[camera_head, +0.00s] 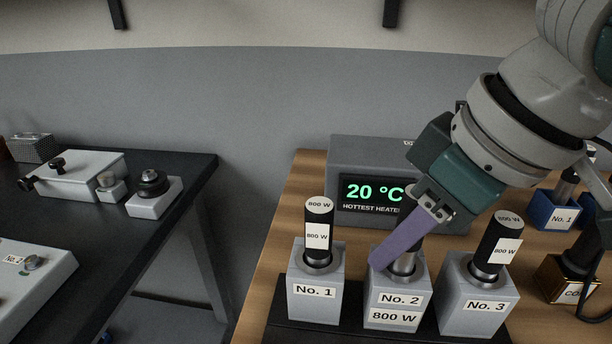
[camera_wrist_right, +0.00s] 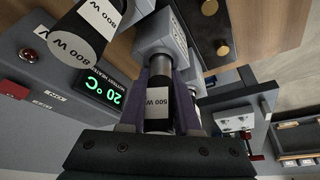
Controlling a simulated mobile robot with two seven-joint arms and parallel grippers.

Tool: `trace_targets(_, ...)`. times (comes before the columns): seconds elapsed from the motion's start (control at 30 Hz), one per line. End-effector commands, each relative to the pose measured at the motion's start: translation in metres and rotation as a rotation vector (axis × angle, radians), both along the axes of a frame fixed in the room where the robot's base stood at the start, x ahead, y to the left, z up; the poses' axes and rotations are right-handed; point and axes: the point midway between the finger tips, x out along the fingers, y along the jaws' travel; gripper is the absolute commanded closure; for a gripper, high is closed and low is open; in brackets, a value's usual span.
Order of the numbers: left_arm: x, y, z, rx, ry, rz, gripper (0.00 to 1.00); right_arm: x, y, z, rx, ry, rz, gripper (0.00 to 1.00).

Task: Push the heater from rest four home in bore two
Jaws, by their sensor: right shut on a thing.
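The grey block No. 2 (camera_head: 394,320), with an 800 W plate, stands between block No. 1 (camera_head: 315,305) and block No. 3 (camera_head: 478,318). My right gripper (camera_head: 393,257) reaches down from the upper right, its purple fingers shut on a heater (camera_head: 405,263). The heater's bare metal shank shows at the top of block No. 2, partly in its bore; how deep is hidden. In the right wrist view the held heater (camera_wrist_right: 158,105) has a black body and a label that seems to read 500 W. My left gripper is not in view.
Black-topped heaters stand in block No. 1 (camera_head: 319,225) and block No. 3 (camera_head: 499,240), close on both sides. A display (camera_head: 375,195) behind reads 20 °C. A blue block (camera_head: 556,212) and a brass block (camera_head: 560,285) are at right. A dark bench (camera_head: 190,170) is at left.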

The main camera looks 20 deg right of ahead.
Motion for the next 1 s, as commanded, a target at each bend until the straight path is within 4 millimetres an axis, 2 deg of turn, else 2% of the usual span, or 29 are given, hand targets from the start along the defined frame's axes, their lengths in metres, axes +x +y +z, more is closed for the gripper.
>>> trace_targets(0.07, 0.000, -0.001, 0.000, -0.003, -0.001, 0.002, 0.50, 0.000, 0.000, 0.000, 0.001, -0.002, 0.000, 1.00)
trace_targets(0.1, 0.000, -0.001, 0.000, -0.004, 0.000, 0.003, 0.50, 0.000, 0.000, 0.000, 0.000, 0.000, 0.000, 0.64)
trace_targets(0.33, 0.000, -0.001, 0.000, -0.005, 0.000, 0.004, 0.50, 0.000, 0.000, 0.000, 0.000, 0.000, 0.000, 0.39)
trace_targets(0.67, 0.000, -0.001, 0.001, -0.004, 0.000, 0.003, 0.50, 0.001, 0.000, 0.006, 0.000, -0.002, 0.000, 0.39)
trace_targets(0.77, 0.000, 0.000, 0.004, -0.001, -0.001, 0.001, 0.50, -0.001, -0.001, 0.020, -0.001, -0.003, -0.001, 0.39)
trace_targets(1.0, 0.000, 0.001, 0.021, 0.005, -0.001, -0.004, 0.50, -0.023, -0.010, 0.077, -0.003, -0.005, 0.001, 0.39)
